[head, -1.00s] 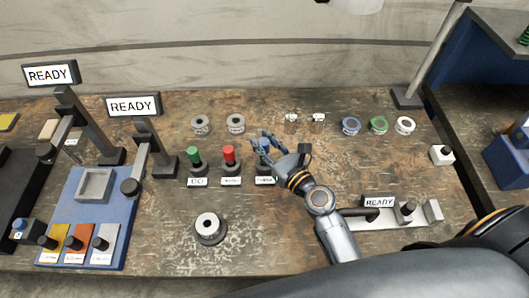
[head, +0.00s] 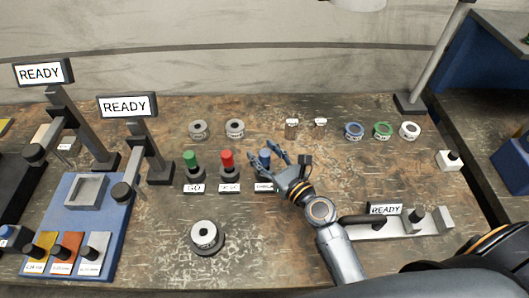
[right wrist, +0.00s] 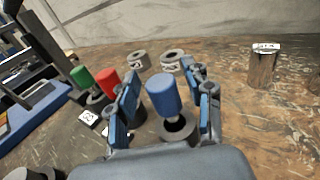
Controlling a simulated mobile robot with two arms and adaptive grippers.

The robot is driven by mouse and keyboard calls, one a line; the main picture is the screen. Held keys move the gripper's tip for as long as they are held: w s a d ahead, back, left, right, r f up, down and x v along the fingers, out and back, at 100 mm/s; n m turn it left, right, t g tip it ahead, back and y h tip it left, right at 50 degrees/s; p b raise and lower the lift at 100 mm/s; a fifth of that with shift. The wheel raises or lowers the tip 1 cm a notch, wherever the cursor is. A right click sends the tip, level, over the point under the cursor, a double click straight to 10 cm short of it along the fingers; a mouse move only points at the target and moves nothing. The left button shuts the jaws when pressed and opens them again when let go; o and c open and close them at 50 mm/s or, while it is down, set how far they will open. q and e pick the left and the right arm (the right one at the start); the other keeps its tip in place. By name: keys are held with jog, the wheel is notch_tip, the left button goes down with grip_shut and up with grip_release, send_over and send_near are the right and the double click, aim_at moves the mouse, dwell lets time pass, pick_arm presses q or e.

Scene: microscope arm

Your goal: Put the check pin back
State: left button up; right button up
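The blue-topped pin (right wrist: 162,96) stands at the dark round holder (right wrist: 181,132) behind the right-hand label, which appears to read CHECK. Its grey shaft runs down to the holder's opening; how deep it sits I cannot tell. In the head view the blue top (head: 264,157) shows between the fingers of my right gripper (head: 268,156). In the right wrist view my right gripper (right wrist: 165,103) is open, one finger on each side of the blue top, with visible gaps. My left gripper is not in view.
Green (head: 190,158) and red (head: 227,160) pins stand in holders to the left. Grey rings (head: 235,128) lie behind, and coloured rings (head: 382,130) lie to the right. A fixture with a READY sign (head: 385,209) sits right of my forearm. A round grey piece (head: 205,235) stands in front.

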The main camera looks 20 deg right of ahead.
jog(key=shift+r, duration=0.25)
jog(key=b+v, duration=0.3)
jog(key=v, duration=0.9)
jog(key=shift+f, duration=0.1)
